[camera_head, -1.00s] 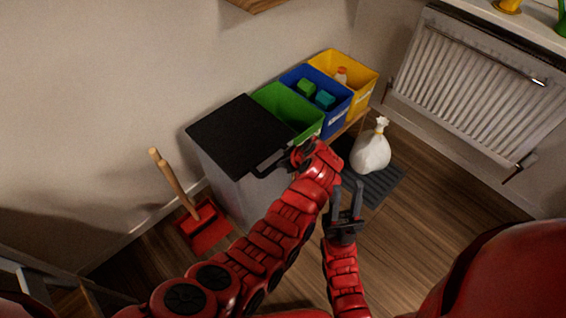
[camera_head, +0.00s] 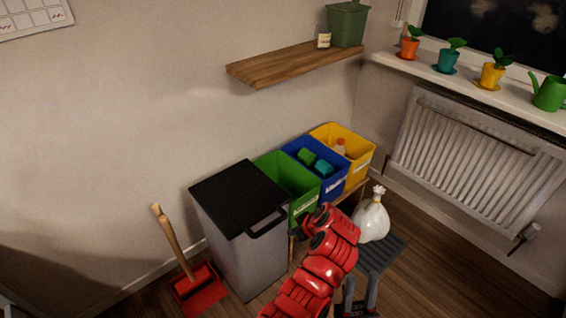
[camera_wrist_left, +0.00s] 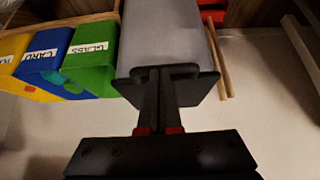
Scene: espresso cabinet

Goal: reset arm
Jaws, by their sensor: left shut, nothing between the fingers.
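My left arm reaches up from the bottom middle in the head view, its left gripper (camera_head: 306,229) just right of the grey bin's (camera_head: 235,245) black handle (camera_head: 268,222). In the left wrist view the left gripper's (camera_wrist_left: 159,75) two dark fingers are together with nothing between them. They point at the black lid edge and handle of the grey bin (camera_wrist_left: 160,35); whether they touch it I cannot tell.
Green (camera_head: 288,190), blue (camera_head: 318,172) and yellow (camera_head: 350,150) crates stand right of the bin. A red dustpan (camera_head: 200,290) is at left, a radiator (camera_head: 470,160) at right, a wooden shelf (camera_head: 290,65) above.

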